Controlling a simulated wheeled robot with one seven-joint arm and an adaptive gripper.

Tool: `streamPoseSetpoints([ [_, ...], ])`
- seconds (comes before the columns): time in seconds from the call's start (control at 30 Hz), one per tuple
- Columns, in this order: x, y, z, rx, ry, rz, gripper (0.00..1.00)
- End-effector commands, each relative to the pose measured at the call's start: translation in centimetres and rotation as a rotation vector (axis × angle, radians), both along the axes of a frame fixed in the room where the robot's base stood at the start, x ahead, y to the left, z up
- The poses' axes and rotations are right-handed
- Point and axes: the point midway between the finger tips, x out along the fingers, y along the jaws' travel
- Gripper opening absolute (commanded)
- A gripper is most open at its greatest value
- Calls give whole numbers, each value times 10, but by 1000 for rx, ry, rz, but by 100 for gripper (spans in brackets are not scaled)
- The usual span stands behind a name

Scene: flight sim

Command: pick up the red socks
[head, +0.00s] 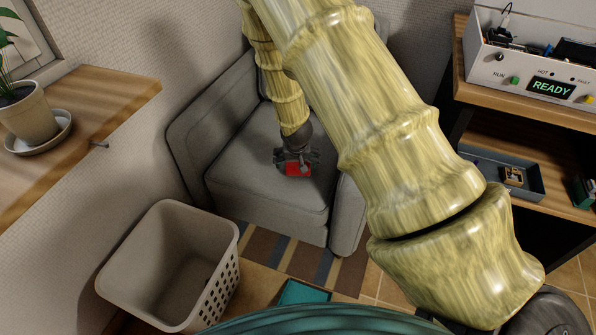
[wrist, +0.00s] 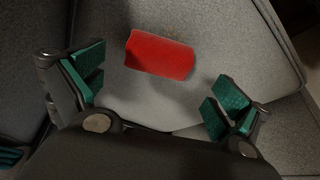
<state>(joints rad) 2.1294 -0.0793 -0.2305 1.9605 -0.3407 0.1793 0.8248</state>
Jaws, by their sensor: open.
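The red socks (head: 298,169) lie as a rolled red bundle on the seat of a grey armchair (head: 265,190). In the wrist view the bundle (wrist: 160,54) lies ahead of my gripper, at the top middle, a little beyond the line between the fingertips. My gripper (wrist: 157,92) is open, with its green-padded fingers spread to the left and right of the bundle. In the head view my gripper (head: 296,157) is over the seat, just above the socks, and partly hides them. I cannot tell the exact height between them.
The armchair's arms and backrest rise around the seat. A white laundry basket (head: 150,250) stands on the floor at the left front. A wooden shelf with a potted plant (head: 28,112) is at the left. A bench with a control box (head: 535,70) is at the right.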

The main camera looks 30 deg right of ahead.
Motion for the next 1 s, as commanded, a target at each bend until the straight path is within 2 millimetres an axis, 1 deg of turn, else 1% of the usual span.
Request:
streamPoseSetpoints([
  [0.17, 2, -2, -9, 0, 0, 1, 100],
  [0.5, 14, -11, -47, -1, -1, 1, 100],
  [0.6, 16, -12, -50, 0, -1, 0, 100],
  [0.77, 16, -12, -50, 0, -1, 0, 100],
  [0.8, 16, -12, -50, 0, -1, 0, 98],
  [0.87, 16, -12, -50, 0, -1, 0, 87],
  [1.0, 16, -12, -50, 0, -1, 0, 62],
])
